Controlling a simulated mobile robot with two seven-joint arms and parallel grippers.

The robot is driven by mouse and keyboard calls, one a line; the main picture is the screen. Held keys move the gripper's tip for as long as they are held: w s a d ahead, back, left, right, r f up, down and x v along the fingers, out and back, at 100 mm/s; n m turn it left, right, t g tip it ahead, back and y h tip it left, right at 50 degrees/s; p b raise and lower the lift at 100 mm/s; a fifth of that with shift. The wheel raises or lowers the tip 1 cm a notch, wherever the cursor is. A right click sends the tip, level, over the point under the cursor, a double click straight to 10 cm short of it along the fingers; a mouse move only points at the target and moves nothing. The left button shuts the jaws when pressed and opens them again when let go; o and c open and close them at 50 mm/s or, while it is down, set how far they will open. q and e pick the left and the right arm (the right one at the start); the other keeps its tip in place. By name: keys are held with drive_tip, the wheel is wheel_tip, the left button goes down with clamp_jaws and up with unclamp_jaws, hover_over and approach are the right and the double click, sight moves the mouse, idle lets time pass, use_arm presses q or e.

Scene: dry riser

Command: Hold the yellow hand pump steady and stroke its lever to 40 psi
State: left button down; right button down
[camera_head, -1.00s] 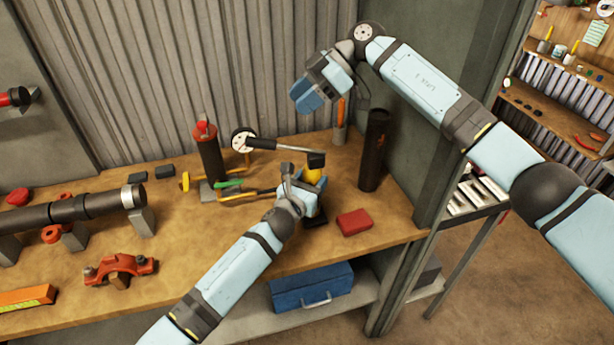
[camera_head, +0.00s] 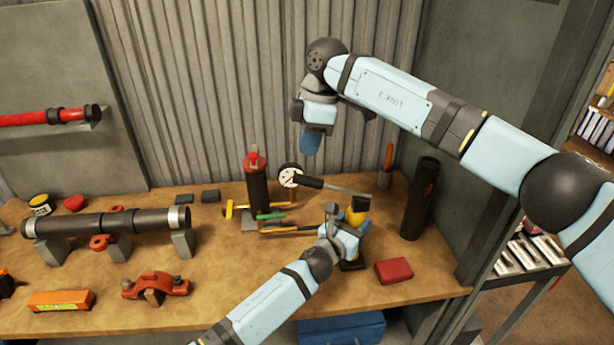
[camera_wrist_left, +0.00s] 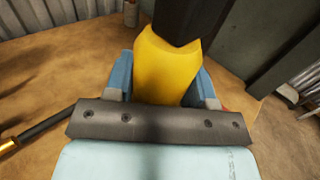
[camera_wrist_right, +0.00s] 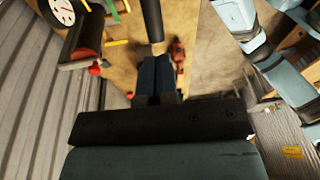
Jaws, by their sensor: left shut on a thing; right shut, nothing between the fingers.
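The yellow hand pump (camera_head: 356,215) stands on the bench with a black head (camera_head: 361,203). Its lever (camera_head: 335,187) slants up to the left, ending in a black grip (camera_head: 308,182) beside a white round gauge (camera_head: 290,175). My left gripper (camera_head: 348,243) is shut around the pump's yellow body, which fills its jaws in the left wrist view (camera_wrist_left: 167,70). My right gripper (camera_head: 310,142) is shut and empty, pointing down above the grip. In the right wrist view its blue fingers (camera_wrist_right: 155,72) are together, with a dark rod end beyond them. The gauge reading is too small to tell.
A black cylinder with a red top (camera_head: 257,185) stands left of the gauge. A tall dark tube (camera_head: 420,198) and a red box (camera_head: 394,271) are right of the pump. A dark pipe on supports (camera_head: 105,224) and a red clamp (camera_head: 155,286) lie left.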

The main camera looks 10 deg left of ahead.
sight(305, 176)
drive_tip(key=t+h, duration=0.1)
drive_tip(key=a+r+h, duration=0.1)
drive_tip(key=h, duration=0.1)
drive_tip(key=shift+s+a+r+t, duration=0.2)
drive_tip(key=shift+r+t, duration=0.1)
drive_tip(key=shift+t, duration=0.1)
drive_tip(key=shift+f, duration=0.1)
drive_tip(key=shift+w+d+f, duration=0.1)
drive_tip(key=shift+d+f, duration=0.1)
drive_tip(key=shift+f, duration=1.55)
drive_tip(key=shift+d+f, duration=0.2)
drive_tip(key=shift+f, duration=1.5)
drive_tip(key=shift+f, duration=2.25)
